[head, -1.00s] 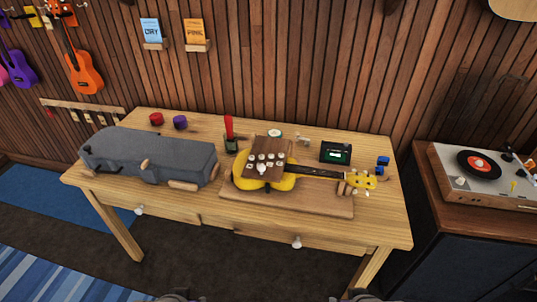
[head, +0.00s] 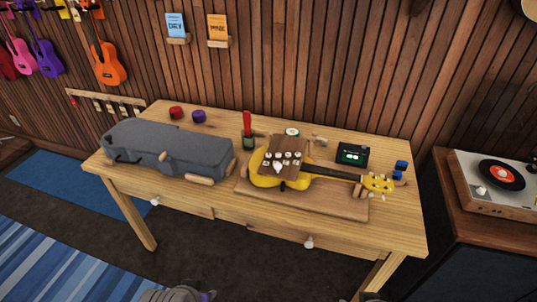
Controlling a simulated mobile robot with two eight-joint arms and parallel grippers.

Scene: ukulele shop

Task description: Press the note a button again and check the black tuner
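The black tuner (head: 352,154) stands at the back right of the wooden table, with a small green screen whose marks are too small to read. A yellow ukulele (head: 264,181) lies on a brown board (head: 320,204), its neck pointing right. A dark brown panel with several pale buttons (head: 281,157) sits over its body. I cannot tell which button is note a. Only a grey part of mine shows at the bottom edge, well short of the table.
A grey ukulele case (head: 165,146) fills the table's left side. A record player (head: 505,180) stands to the right. The table's front strip is clear.

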